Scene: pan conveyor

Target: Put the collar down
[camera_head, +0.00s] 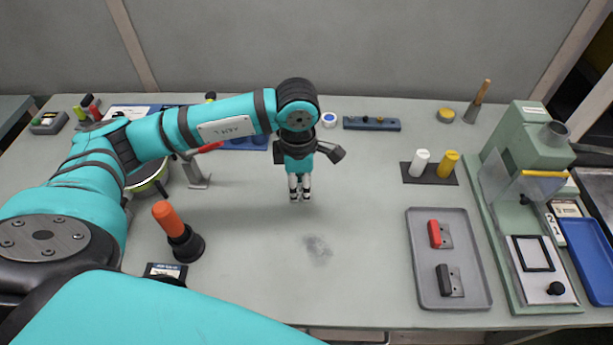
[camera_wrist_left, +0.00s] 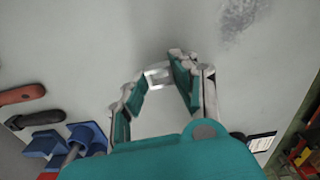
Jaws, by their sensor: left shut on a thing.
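My left gripper (camera_head: 299,193) points down over the open middle of the grey table. In the left wrist view its fingertips (camera_wrist_left: 158,82) are closed on a small pale metal collar (camera_wrist_left: 158,76), which sits between the tips. In the head view the collar is too small to make out between the fingers. I cannot tell exactly how high the collar is above the table. My right gripper is not in view.
A grey smudge (camera_head: 317,249) marks the otherwise clear tabletop in front of the gripper. A grey tray (camera_head: 417,269) with red and black parts lies to the right, beside a green press (camera_head: 526,144). An orange-handled tool (camera_head: 168,219) stands on the left.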

